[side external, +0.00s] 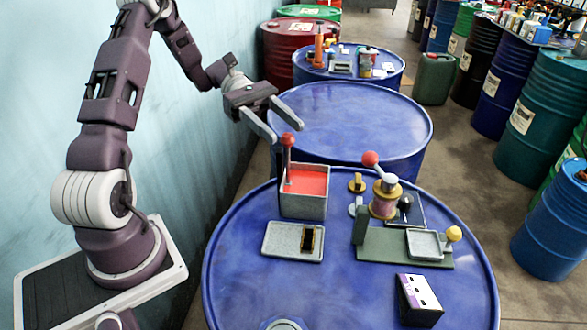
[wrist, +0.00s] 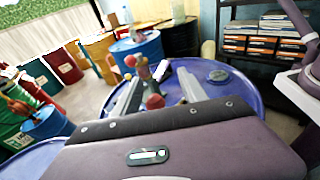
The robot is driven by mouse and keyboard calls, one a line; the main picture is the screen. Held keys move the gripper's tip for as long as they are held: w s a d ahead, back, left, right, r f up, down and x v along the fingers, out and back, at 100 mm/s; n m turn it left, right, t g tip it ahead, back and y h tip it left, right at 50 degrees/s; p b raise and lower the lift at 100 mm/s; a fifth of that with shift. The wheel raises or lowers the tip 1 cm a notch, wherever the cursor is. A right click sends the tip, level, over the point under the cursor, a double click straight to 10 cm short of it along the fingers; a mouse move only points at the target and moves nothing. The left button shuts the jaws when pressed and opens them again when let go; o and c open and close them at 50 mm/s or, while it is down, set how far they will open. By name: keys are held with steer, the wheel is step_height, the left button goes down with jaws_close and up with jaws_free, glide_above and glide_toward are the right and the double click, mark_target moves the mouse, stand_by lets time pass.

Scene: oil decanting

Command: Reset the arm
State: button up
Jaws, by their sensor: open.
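My gripper (side external: 285,131) is open with nothing between its fingers. It hangs in the air near the grey box, above the gap between two blue drums. The box (side external: 304,205) has a red inside and a red-knobbed handle (side external: 287,142); it stands at the back of the front blue drum (side external: 235,275). In the wrist view both fingers of my gripper (wrist: 160,76) are spread, with red knobs showing between them.
A grey tray (side external: 275,240) holds a dark block. A green-based device (side external: 375,248) has a red-knobbed lever (side external: 371,159). A purple-and-white carton (side external: 419,298) lies in front. The middle blue drum (side external: 350,118) has a bare top. More drums stand behind and right.

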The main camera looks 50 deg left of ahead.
steer(key=s+d+r+m+g+y, duration=0.3)
steer(key=s+d+r+m+y, duration=0.1)
steer(key=s+d+m+y, duration=0.6)
steer(key=s+a+r+m+t+y, duration=0.1)
steer(key=s+r+m+t+y, duration=0.1)
steer(key=s+m+t+y, duration=0.4)
steer(key=s+m+t, duration=0.1)
steer(key=s+m, duration=0.1)
steer(key=s, duration=0.1)
steer(key=shift+a+r+t, duration=0.25)
steer(key=shift+a+t, duration=0.1)
steer(key=shift+t, duration=0.05)
